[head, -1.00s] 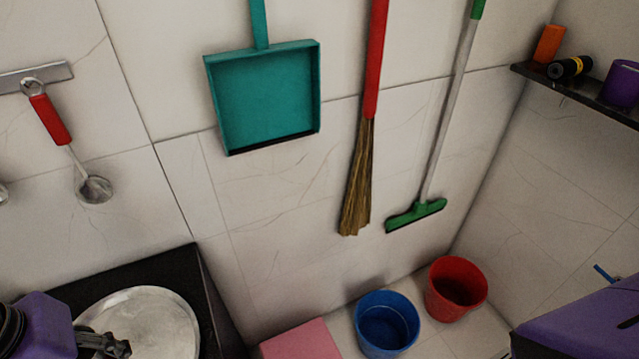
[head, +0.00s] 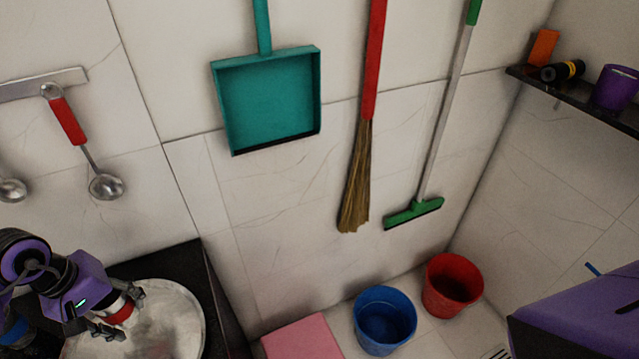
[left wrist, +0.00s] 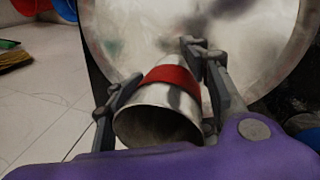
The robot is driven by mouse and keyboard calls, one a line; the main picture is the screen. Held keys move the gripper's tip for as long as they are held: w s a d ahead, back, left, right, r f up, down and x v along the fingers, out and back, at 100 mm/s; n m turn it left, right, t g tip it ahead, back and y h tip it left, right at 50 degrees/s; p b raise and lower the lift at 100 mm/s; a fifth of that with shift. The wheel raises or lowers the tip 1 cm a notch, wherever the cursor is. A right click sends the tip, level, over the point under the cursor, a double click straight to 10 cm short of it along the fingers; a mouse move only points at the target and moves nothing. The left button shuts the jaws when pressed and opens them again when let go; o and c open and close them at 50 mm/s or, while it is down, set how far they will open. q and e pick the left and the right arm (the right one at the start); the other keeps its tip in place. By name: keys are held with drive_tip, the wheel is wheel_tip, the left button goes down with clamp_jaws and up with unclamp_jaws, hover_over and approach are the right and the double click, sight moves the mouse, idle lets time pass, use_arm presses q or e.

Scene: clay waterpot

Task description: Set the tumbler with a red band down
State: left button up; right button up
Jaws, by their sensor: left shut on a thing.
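My left gripper (head: 128,312) is shut on the metal tumbler with a red band (head: 121,316). In the left wrist view the gripper's fingers (left wrist: 158,68) lie on both sides of the tumbler (left wrist: 165,98), around the band. Its open mouth points toward the wrist camera. It is in front of a round, shiny metal plate (head: 172,325), which also fills the top of the left wrist view (left wrist: 160,30). I cannot tell whether the tumbler touches the plate. My right gripper is not in view.
The plate lies on a black surface (head: 212,290). A pink box (head: 303,340), a blue bucket (head: 385,320) and a red bucket (head: 452,285) stand to the right. A ladle (head: 104,186), teal dustpan (head: 268,100), broom (head: 355,190) and squeegee (head: 413,212) hang on the wall.

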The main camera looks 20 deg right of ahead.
sight(131, 317)
use_arm(q)
drive_tip(key=shift+w+f, duration=0.25)
drive_tip(key=shift+f, duration=0.05)
drive_tip(key=shift+a+x, duration=0.15)
drive_tip(key=shift+x, duration=0.6)
drive_tip(key=shift+a+x, duration=0.15)
drive_tip(key=shift+x, duration=0.55)
drive_tip(key=shift+s+f, duration=0.1)
drive_tip(key=shift+f, duration=0.05)
drive_tip(key=shift+f, duration=0.2)
drive_tip(key=o, duration=2)
drive_tip(key=shift+a+r, duration=0.15)
drive_tip(key=shift+r, duration=0.5)
drive_tip(key=v, duration=1.1)
drive_tip(key=shift+r+b, duration=0.15)
drive_tip(key=shift+b, duration=0.15)
